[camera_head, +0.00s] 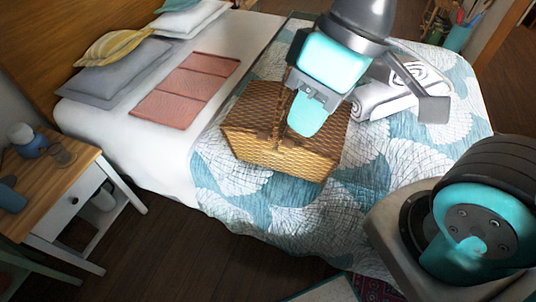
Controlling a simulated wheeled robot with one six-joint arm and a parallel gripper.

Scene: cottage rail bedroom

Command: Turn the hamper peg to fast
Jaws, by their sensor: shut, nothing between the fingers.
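The hamper, a brown wicker basket (243,142), sits on the patterned bedspread near the foot side of the bed. Its lid looks closed and a band runs across its middle. My gripper (302,127), teal and grey, reaches down from above over the hamper's lid and front. It is shut with nothing held. Its tip overlaps the hamper in the picture, and I cannot tell whether it touches. The hamper peg is not clearly seen; it is too small or hidden by my gripper.
Rolled white towels (378,100) lie right of the hamper. Folded pink cloths (185,85) and several pillows (115,85) lie farther up the bed. A wooden nightstand (85,160) with a mug and a glass stands at left. Dark floor (160,235) is open in front.

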